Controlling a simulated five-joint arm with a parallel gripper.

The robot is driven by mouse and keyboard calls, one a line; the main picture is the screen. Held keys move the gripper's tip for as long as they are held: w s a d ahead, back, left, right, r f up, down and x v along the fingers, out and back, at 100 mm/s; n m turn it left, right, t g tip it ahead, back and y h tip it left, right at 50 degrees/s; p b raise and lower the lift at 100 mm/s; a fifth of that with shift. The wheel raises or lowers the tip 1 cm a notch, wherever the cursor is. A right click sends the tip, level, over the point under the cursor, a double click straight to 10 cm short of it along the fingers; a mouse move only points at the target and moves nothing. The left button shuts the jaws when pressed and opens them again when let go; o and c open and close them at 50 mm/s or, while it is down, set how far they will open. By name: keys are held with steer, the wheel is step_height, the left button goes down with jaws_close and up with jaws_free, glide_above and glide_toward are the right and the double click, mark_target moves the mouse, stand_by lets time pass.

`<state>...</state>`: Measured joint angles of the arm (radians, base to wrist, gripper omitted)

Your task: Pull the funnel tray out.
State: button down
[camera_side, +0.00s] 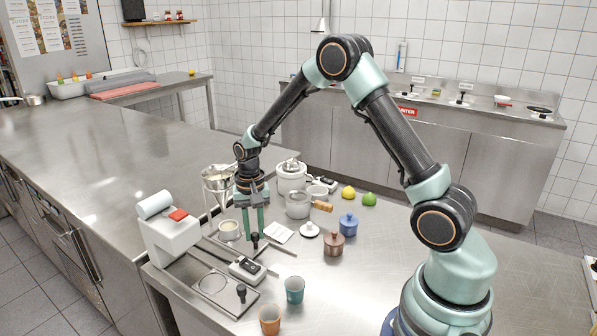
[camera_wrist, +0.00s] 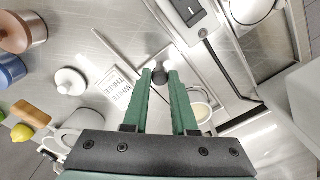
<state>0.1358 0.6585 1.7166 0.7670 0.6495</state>
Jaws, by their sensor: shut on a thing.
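The funnel (camera_side: 217,178) hangs in a stand at the left of the bench, with a pale cup (camera_side: 229,230) below it. The funnel tray (camera_side: 222,246) lies flat beneath, partly hidden by the white machine and my gripper. A black knob (camera_side: 255,239) stands at its right end. My gripper (camera_side: 254,229) points straight down, its green fingers shut on this knob. In the wrist view the knob (camera_wrist: 160,72) sits between the fingertips (camera_wrist: 160,78), and the cup (camera_wrist: 201,111) shows beside the right finger.
A second tray (camera_side: 212,283) with its own black knob lies in front, beside a switch box (camera_side: 247,269). A white machine (camera_side: 168,232) stands left. A printed card (camera_side: 279,233), lidded pots (camera_side: 334,244) and two cups (camera_side: 294,289) stand around. The bench right of the pots is clear.

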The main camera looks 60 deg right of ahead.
steer(key=s, duration=0.9)
steer(key=c, duration=0.7)
jaws_free()
steer(key=shift+w+r, duration=0.1)
steer(key=shift+r, duration=0.05)
steer(key=shift+r, duration=0.35)
step_height(320, 180, up, 11)
steer(key=shift+r, duration=0.1)
